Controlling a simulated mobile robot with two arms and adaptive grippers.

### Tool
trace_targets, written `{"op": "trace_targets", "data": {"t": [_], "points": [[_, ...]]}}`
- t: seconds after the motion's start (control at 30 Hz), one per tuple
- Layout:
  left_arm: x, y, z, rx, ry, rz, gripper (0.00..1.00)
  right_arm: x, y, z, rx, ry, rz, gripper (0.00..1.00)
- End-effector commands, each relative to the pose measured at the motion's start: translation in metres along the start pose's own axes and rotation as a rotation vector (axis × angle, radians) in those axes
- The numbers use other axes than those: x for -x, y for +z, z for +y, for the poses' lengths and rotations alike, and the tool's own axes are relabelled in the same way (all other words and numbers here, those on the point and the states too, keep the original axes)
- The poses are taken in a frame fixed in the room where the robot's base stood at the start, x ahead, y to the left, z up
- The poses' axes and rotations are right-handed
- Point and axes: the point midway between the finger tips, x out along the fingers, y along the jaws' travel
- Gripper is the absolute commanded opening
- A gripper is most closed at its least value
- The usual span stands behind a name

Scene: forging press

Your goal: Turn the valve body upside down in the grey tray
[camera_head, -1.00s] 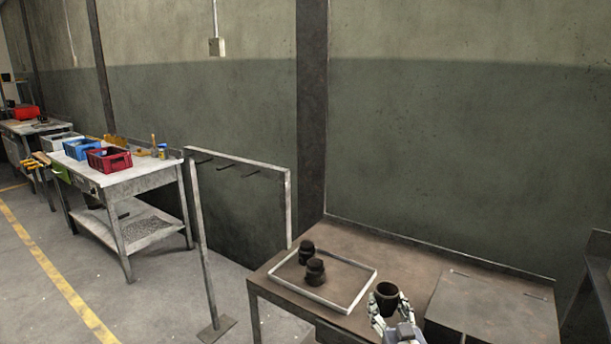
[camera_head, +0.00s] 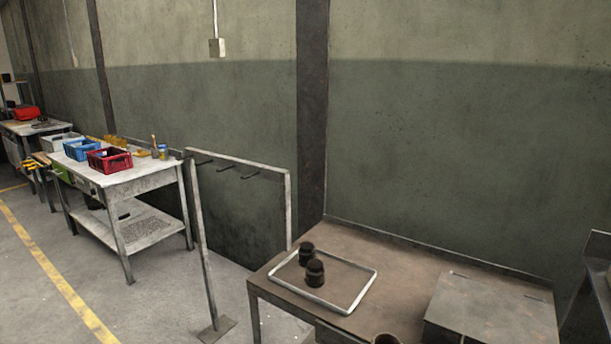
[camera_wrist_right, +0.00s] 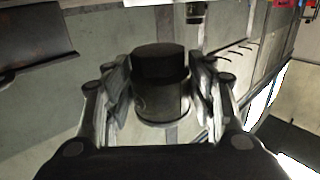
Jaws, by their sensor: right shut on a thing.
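My right gripper (camera_wrist_right: 161,92) is shut on a dark, round valve body (camera_wrist_right: 162,98) in the wrist view, with a finger on each side of it. In the head view only the rim of this valve body (camera_head: 386,339) shows at the bottom edge, with a hollow end facing up; the gripper is out of that view. The grey tray (camera_head: 345,308) lies on the brown bench. Two similar dark valve bodies stand in its left part, one behind (camera_head: 306,254) and one in front (camera_head: 315,272). My left gripper is in neither view.
The right half of the tray is bare. A dark grey box-like block (camera_head: 485,308) sits on the bench to the right. A metal frame with hooks (camera_head: 204,250) stands left of the bench. A wall closes off the back.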

Motion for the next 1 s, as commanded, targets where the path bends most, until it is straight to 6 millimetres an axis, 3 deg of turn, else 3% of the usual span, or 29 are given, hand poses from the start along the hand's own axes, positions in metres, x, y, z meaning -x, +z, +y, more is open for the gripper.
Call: {"op": "trace_targets", "data": {"t": [0.03, 0.2, 0.5, 0.7, 1.0], "points": [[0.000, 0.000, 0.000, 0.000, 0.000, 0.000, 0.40, 0.018, -0.003, -0.003, -0.004, 0.002, 0.002, 0.25], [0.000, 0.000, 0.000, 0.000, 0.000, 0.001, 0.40, 0.070, -0.016, -0.009, -0.006, 0.016, 0.004, 0.25], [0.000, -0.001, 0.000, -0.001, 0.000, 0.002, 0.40, 0.150, -0.056, -0.008, -0.002, 0.059, 0.003, 0.25], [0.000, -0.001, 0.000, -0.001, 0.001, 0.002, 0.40, 0.180, -0.079, -0.003, 0.008, 0.084, 0.002, 0.25], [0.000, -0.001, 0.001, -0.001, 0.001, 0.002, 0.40, 0.190, -0.089, -0.001, 0.012, 0.093, 0.003, 0.25]]}}
